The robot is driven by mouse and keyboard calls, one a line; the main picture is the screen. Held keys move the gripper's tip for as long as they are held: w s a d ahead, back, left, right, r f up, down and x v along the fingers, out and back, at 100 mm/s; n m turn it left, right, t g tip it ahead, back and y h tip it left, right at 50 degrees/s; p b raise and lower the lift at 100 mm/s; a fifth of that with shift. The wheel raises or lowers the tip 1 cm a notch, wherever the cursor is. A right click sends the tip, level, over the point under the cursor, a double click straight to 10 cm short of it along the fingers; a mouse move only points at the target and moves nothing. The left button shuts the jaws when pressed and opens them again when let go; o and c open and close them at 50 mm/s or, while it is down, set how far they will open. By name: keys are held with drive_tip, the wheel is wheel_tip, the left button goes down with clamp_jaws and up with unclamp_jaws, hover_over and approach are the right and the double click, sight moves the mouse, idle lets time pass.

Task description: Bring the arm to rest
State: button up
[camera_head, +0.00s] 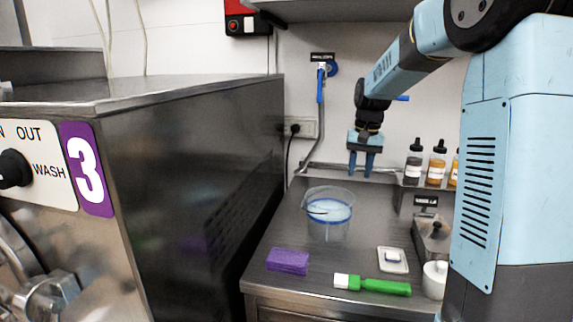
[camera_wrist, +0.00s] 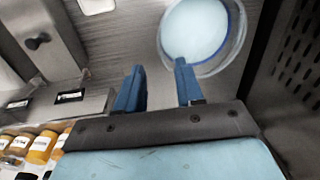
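My gripper (camera_head: 361,164) hangs fingers-down above the back part of the steel counter, at the end of my light-blue arm. In the wrist view its two blue fingers (camera_wrist: 158,88) stand apart with nothing between them. A clear container (camera_head: 329,228) with a blue ring and pale contents stands on the counter below and left of the gripper. It also shows in the wrist view (camera_wrist: 236,62), partly behind one finger. The gripper does not appear to touch anything.
A purple block (camera_head: 288,261), a green-handled brush (camera_head: 372,285), a small white tray (camera_head: 393,266) and a white cup (camera_head: 434,280) lie on the counter (camera_head: 270,236). Bottles (camera_head: 437,163) stand at the back right. A large steel machine (camera_head: 190,160) rises on the left.

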drive_tip(key=s+a+r+n+t, duration=0.1)
drive_tip(key=s+r, duration=0.2)
drive_tip(key=s, duration=0.5)
drive_tip(key=s+a+r+t, duration=0.1)
drive_tip(key=s+r, duration=0.2)
drive_tip(key=s, duration=0.4)
drive_tip(key=s+f+n+t, duration=0.2)
drive_tip(key=s+t, duration=0.1)
drive_tip(key=s, duration=1.3)
drive_tip(key=shift+s+a+h, duration=0.3)
drive_tip(key=shift+a, duration=0.15)
